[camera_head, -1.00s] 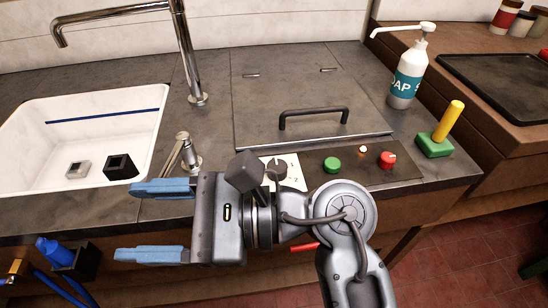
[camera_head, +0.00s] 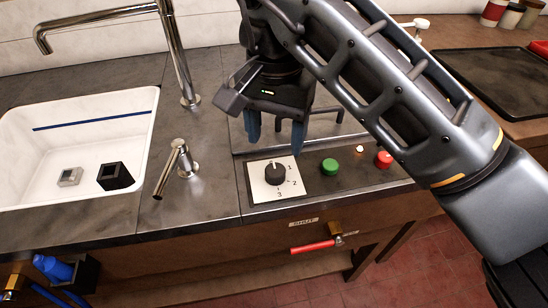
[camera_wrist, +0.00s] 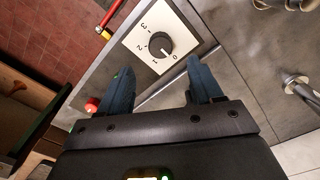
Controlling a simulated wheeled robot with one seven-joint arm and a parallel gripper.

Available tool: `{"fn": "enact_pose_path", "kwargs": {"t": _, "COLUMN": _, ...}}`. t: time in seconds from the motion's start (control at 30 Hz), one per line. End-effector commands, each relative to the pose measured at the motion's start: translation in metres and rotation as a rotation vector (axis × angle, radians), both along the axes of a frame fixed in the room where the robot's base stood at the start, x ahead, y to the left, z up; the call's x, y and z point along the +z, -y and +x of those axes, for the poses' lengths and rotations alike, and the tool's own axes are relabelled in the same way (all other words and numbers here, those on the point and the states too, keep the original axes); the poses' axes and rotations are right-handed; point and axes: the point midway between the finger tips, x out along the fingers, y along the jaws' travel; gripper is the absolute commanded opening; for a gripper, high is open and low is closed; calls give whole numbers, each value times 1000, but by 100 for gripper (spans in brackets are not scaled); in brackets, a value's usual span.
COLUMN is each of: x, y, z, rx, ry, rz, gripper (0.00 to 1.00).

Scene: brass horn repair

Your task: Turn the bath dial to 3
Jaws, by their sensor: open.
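The bath dial (camera_head: 275,173) is a dark round knob on a white square plate (camera_head: 259,190) at the counter's front edge. In the wrist view the dial (camera_wrist: 159,44) shows the numbers 0 to 3 around it, and its white mark points toward 0. My gripper (camera_head: 276,136) points down above and just behind the dial, with its blue fingers apart and nothing between them. In the wrist view the dial lies ahead of the gap between my fingertips (camera_wrist: 158,78). My gripper does not appear to touch the knob.
Right of the dial are a green button (camera_head: 330,167), a small lit lamp (camera_head: 360,149) and a red button (camera_head: 383,159). A red-handled valve (camera_head: 313,246) sits below the edge, by a "SHUT" label. A tap (camera_head: 176,165) and a white sink (camera_head: 25,165) stand left.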

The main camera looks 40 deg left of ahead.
Motion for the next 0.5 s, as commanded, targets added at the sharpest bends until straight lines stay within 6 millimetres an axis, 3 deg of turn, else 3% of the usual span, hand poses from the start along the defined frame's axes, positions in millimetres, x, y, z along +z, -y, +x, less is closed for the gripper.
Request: {"fn": "enact_pose_path", "kwargs": {"t": 0.5, "x": -66, "y": 0, "z": -2, "rx": -1, "ry": -5, "rz": 1, "gripper": 65}}
